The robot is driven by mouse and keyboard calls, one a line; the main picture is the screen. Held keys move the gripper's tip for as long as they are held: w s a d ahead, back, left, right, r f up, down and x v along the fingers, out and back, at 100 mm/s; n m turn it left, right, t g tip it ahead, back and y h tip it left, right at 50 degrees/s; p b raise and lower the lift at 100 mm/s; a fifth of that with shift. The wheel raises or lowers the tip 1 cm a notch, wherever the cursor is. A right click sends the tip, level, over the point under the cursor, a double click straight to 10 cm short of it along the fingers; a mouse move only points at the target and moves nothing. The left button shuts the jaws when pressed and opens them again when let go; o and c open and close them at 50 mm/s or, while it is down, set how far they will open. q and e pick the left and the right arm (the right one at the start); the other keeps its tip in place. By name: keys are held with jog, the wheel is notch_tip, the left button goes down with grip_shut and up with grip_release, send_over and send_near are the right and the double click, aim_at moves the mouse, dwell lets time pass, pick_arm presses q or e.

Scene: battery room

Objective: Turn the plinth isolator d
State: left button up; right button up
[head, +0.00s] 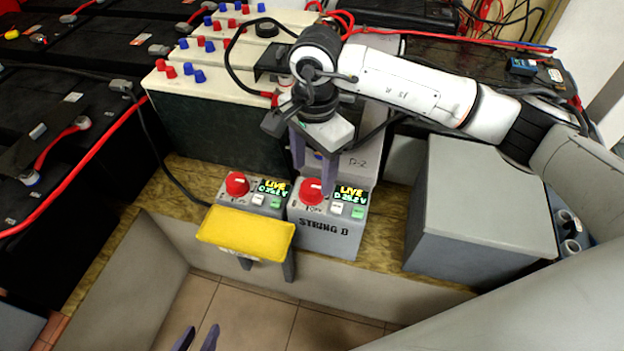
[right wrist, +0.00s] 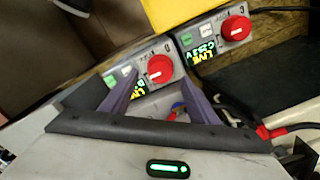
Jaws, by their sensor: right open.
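Isolator D (head: 325,230) is a grey box marked STRING D, with a red knob (head: 312,191) and a lit display reading LIVE (head: 350,194). In the right wrist view the red knob (right wrist: 160,69) shows just beyond and between the fingertips; I cannot tell if they touch it. My right gripper (head: 314,168) is open, pointing down just above and behind this knob. My left gripper (head: 197,338) shows only its two fingertips at the bottom edge, apart and empty.
A similar isolator C with a red knob (head: 237,184) stands close to the left. A yellow-topped piece (head: 245,233) on grey legs stands in front of it. A large grey box (head: 480,210) is to the right. Batteries with red and blue terminals (head: 215,85) and cables lie behind.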

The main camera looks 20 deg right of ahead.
aim_at(312, 186)
jog(key=shift+a+f, duration=0.1)
jog(key=shift+f, duration=1.85)
jog(key=c, duration=1)
jog(key=shift+c, duration=0.2)
